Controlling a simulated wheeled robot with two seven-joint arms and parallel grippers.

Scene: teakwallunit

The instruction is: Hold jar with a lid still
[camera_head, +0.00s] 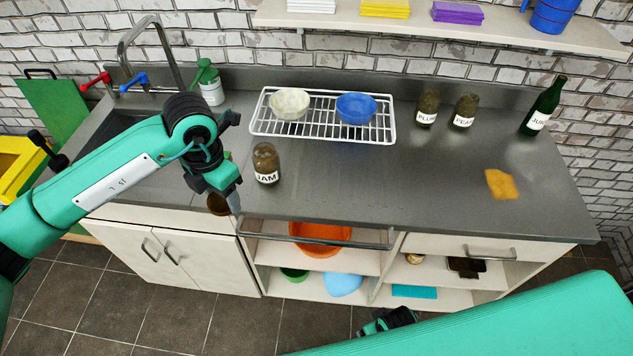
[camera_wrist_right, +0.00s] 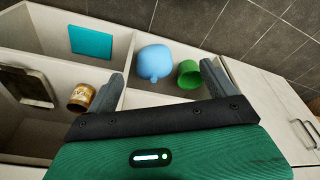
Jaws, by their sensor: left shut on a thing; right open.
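My left gripper (camera_head: 228,203) is at the counter's front edge, in front of the jam jar and to its left. It is shut on a brown, rounded thing (camera_head: 217,204), mostly hidden by the fingers; I cannot tell if it is a jar with a lid. The brown glass jar labelled JAM (camera_head: 266,164) stands upright on the counter, apart from the gripper. My right gripper (camera_wrist_right: 160,86) is open and empty, low in front of the open shelves; part of it shows in the head view (camera_head: 388,321).
A wire rack (camera_head: 320,131) holds a cream bowl (camera_head: 290,103) and a blue bowl (camera_head: 356,108). Two more jars (camera_head: 427,108) (camera_head: 465,111) and a green bottle (camera_head: 543,106) stand at the back right. The counter's middle is clear.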

